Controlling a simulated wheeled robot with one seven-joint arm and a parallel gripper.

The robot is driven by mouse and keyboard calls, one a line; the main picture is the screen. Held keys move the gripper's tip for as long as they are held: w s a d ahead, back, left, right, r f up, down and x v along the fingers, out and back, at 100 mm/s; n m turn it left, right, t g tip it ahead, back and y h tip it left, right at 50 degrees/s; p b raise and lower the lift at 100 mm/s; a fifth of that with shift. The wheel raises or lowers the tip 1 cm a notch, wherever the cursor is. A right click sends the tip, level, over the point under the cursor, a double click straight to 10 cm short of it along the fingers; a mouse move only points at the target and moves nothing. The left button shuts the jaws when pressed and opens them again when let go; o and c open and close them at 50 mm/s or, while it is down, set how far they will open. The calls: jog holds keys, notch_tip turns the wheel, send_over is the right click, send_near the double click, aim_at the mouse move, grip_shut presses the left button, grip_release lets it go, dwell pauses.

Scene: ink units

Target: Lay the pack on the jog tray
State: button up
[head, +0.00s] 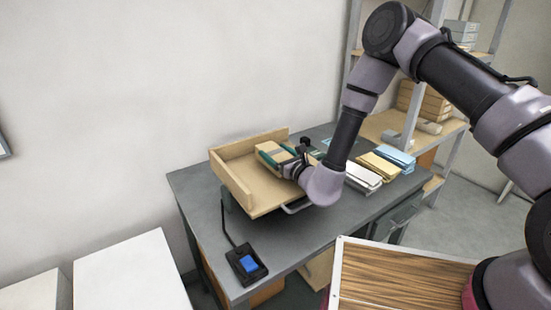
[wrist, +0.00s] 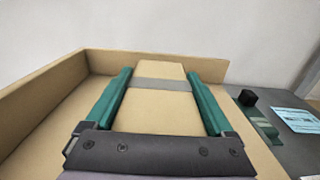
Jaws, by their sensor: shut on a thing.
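The jog tray (head: 232,178) is a light wooden tray with raised walls at its back and left, on the grey table. My gripper (head: 278,153) is over the tray, its two green fingers shut on the pack (head: 269,147). The pack is a tan block with a grey band. In the wrist view the pack (wrist: 160,105) lies between the fingers of my gripper (wrist: 163,92), and the tray's walls (wrist: 35,88) stand at the left and behind. I cannot tell whether the pack touches the tray floor.
A black pedal-like box with a blue top (head: 249,264) sits at the table's front left. White, yellow and blue paper stacks (head: 378,166) lie on the right of the grey table (head: 290,240). A shelf with boxes (head: 428,103) stands behind at right.

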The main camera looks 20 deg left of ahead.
jog(key=shift+f, duration=0.9)
jog(key=o, duration=1.6)
jog(key=shift+f, duration=0.15)
jog(key=v, duration=1.2)
